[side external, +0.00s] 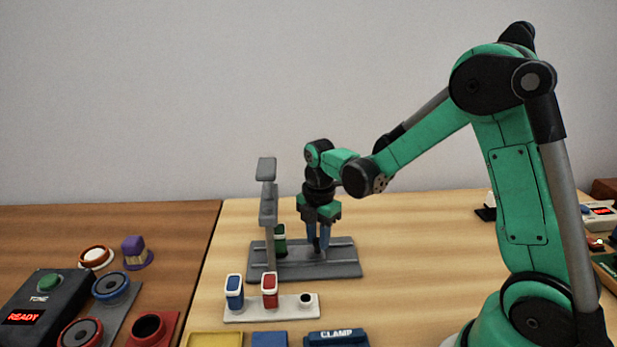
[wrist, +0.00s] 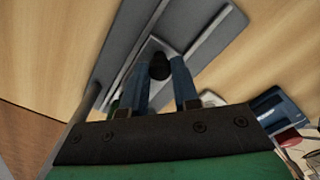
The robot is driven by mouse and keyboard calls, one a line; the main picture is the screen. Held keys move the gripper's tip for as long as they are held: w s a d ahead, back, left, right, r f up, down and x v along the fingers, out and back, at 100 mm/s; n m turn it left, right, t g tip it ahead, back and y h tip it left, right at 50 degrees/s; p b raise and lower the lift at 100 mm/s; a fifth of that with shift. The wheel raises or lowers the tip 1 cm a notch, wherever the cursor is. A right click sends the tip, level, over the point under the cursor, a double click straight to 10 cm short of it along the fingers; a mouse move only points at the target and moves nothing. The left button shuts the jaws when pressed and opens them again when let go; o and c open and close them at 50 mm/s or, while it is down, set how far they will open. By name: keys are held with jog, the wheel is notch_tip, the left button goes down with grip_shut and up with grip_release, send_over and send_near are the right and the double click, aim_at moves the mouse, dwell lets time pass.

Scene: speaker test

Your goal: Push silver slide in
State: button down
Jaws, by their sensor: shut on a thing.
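The silver slide (wrist: 149,47) shows in the wrist view as a pale plate in the channel of a grey fixture, with a black knob (wrist: 159,67) on it. My gripper (wrist: 161,72) has its two blue fingers on either side of this knob and is shut on it. In the side view my gripper (side external: 319,249) points straight down at the grey fixture base (side external: 345,268), right of its upright post. The slide and knob are hidden or too small to tell there.
A grey post (side external: 268,212) with a flat head rises from the fixture, beside a green-and-white block (side external: 280,239). In front, a white rack (side external: 240,313) holds blue (side external: 234,292) and red (side external: 269,291) blocks. A CLAMP block (side external: 336,338) lies nearer. The table behind the fixture is clear.

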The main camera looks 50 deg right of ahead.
aim_at(307, 253)
jog(key=shift+w+a, duration=0.75)
jog(key=c, duration=0.6)
grip_release()
jog(key=shift+c, duration=0.2)
jog(key=shift+r, duration=2.8)
